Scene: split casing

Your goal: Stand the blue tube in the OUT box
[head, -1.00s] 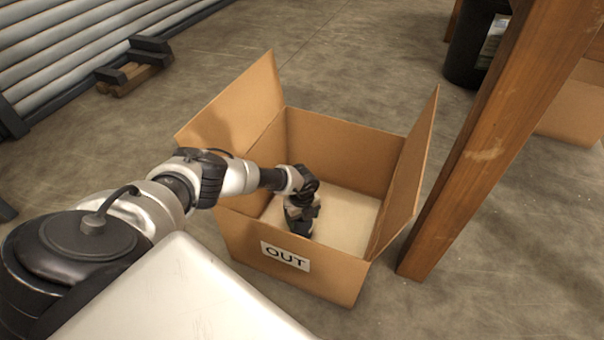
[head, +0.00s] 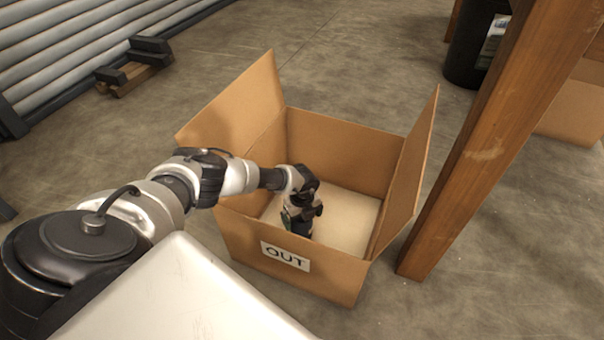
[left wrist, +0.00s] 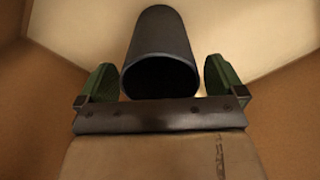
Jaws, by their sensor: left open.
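The OUT box (head: 300,280) is an open cardboard carton on the floor with its flaps up. My left gripper (head: 299,217) reaches down inside it, near its front wall. The tube (left wrist: 160,45) looks dark blue-grey in the left wrist view, with its round open end towards the camera. It is between the two green fingers (left wrist: 162,80), which are spread with a gap on either side. The tube seems to stand upright on the pale box floor; its foot is hard to make out. In the head view the gripper hides most of it. My right gripper is out of view.
A wooden post (head: 480,150) stands close to the box's right side. A black bin (head: 476,45) and another carton (head: 572,110) are behind it. A slatted shutter (head: 70,45) is at the back left. The floor behind the box is clear.

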